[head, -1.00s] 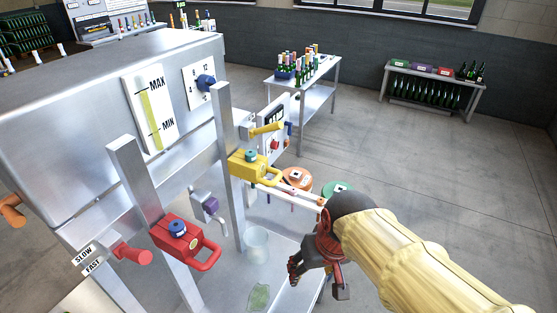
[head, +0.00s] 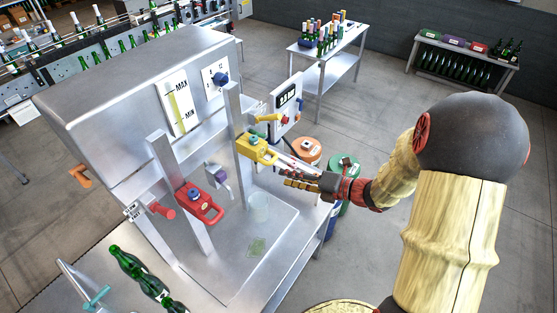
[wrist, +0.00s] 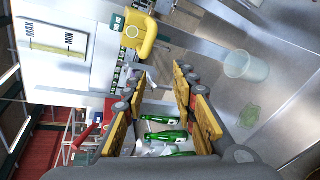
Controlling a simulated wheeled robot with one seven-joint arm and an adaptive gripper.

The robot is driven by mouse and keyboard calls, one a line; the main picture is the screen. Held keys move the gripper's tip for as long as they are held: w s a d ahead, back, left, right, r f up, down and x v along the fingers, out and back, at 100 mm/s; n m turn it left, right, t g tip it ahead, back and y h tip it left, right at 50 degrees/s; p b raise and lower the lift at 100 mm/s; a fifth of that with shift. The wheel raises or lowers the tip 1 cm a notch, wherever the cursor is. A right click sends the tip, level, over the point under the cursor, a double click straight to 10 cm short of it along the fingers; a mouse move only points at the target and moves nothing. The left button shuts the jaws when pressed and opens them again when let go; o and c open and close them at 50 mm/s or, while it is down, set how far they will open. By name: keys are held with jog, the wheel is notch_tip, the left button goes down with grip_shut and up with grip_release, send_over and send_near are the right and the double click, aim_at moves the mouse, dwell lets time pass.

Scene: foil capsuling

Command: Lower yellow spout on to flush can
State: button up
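The yellow spout block (head: 257,148), with its loop handle, sits on the right upright post of the filling machine. It also shows at the top of the wrist view (wrist: 139,35). A translucent can (head: 259,206) stands on the metal tray below it, with a clear gap between them; it is at upper right in the wrist view (wrist: 244,65). My gripper (head: 291,177) is just right of and below the yellow spout in the head view, apart from it. In the wrist view my gripper (wrist: 157,82) has its fingers spread with nothing between them.
A red spout block (head: 204,203) sits on the left post. A yellow lever (head: 268,117) is above the yellow spout, a control panel (head: 288,105) behind it. A green crumpled piece (head: 256,247) lies on the metal tray (head: 240,285).

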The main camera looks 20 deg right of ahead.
aim_at(273, 159)
jog(key=shift+w+a+r+m+t+p, duration=0.1)
jog(key=shift+w+a+m+t+p, duration=0.15)
jog(key=shift+w+a+m, duration=0.6)
jog(key=shift+w+a+r+m+t+p, duration=0.1)
jog(key=shift+w+a+m+t, duration=0.1)
jog(key=shift+w+m, duration=1.2)
jog(key=shift+w+a+m+t+p, duration=0.25)
jog(key=shift+w+a+m, duration=0.25)
jog(key=shift+w, duration=1.3)
jog(key=shift+c, duration=0.9)
grip_shut()
